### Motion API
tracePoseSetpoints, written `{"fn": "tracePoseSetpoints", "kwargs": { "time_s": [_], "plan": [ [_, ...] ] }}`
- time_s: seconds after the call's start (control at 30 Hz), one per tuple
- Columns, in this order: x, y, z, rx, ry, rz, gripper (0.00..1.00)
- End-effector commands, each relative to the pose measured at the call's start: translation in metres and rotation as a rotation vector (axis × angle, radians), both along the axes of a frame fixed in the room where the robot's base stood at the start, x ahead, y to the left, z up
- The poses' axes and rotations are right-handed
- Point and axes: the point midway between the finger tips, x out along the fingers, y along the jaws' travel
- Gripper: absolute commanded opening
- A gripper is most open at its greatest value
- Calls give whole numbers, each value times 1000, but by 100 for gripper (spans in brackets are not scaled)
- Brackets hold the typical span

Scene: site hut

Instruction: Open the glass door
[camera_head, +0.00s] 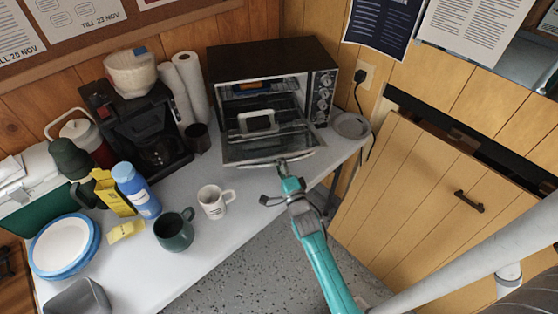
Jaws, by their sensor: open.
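The toaster oven (272,75) stands at the back right of the white table, black on top with a column of knobs on its right. Its glass door (250,148) is tipped down and out from the front, so the racks inside show above it. The door's bar handle (308,156) runs along its outer edge. My gripper (283,168) is open at the middle of the handle, on its near side. It overlaps the handle in this view; I cannot tell whether it touches. The fingertips are small and partly hidden.
A white mug (214,201) and a dark green mug (174,230) stand left of my gripper. A coffee maker (140,125) and paper rolls (190,85) stand left of the oven. A small plate (351,126) lies right. A wooden cabinet front (420,200) is at right.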

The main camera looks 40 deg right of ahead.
Motion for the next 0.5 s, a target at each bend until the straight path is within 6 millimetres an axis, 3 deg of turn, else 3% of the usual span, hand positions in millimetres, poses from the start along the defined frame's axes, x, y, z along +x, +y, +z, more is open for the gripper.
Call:
{"fn": "tracePoseSetpoints", "kwargs": {
  "time_s": [0.5],
  "plan": [
    [-82, 29, -15, 2, 3, -1, 42]
  ]
}}
